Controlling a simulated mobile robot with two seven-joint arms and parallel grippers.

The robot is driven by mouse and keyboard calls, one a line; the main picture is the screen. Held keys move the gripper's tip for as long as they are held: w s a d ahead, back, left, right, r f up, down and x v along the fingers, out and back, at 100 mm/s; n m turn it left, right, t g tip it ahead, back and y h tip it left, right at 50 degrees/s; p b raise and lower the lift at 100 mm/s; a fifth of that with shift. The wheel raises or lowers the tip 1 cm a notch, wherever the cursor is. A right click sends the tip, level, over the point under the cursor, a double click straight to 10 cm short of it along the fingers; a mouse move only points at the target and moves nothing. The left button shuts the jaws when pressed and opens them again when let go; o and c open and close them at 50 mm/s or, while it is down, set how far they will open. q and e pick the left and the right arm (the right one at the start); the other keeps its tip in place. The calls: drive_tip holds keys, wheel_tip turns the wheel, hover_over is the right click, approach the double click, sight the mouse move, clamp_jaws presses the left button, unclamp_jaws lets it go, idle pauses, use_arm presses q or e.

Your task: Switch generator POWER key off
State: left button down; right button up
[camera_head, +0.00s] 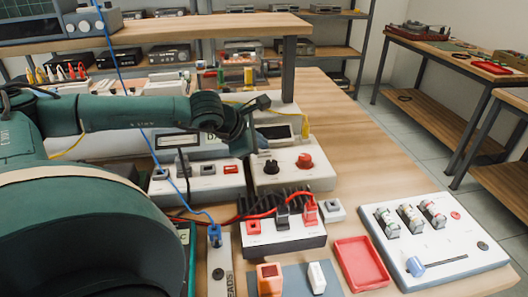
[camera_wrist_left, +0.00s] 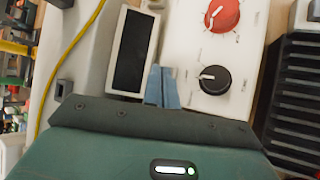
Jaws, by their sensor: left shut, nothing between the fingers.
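A white instrument box with a red knob (camera_head: 304,161) and a black knob (camera_head: 271,167) stands on the bench; a dark display is above the knobs. The wrist view shows its red knob (camera_wrist_left: 222,14), black knob (camera_wrist_left: 214,80) and dark display (camera_wrist_left: 133,50). My left gripper (camera_wrist_left: 161,72) is shut and empty, its blue-grey fingers between display and black knob. Whether they touch the panel I cannot tell. To the left, a white unit carries a red key (camera_head: 231,169) and grey keys (camera_head: 208,170). No POWER label is readable, so I cannot tell which key is it. My right gripper is out of view.
A box with red and black plugs (camera_head: 284,238) and cables stands in front. A red tray (camera_head: 361,264) and a white panel with a blue-handled lever (camera_head: 440,250) lie to the right. A yellow cable (camera_wrist_left: 70,60) runs beside the gripper. A raised shelf (camera_head: 190,28) crosses behind.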

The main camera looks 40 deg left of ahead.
use_arm(q)
drive_tip(key=shift+r+p, duration=1.05)
drive_tip(key=shift+r, duration=2)
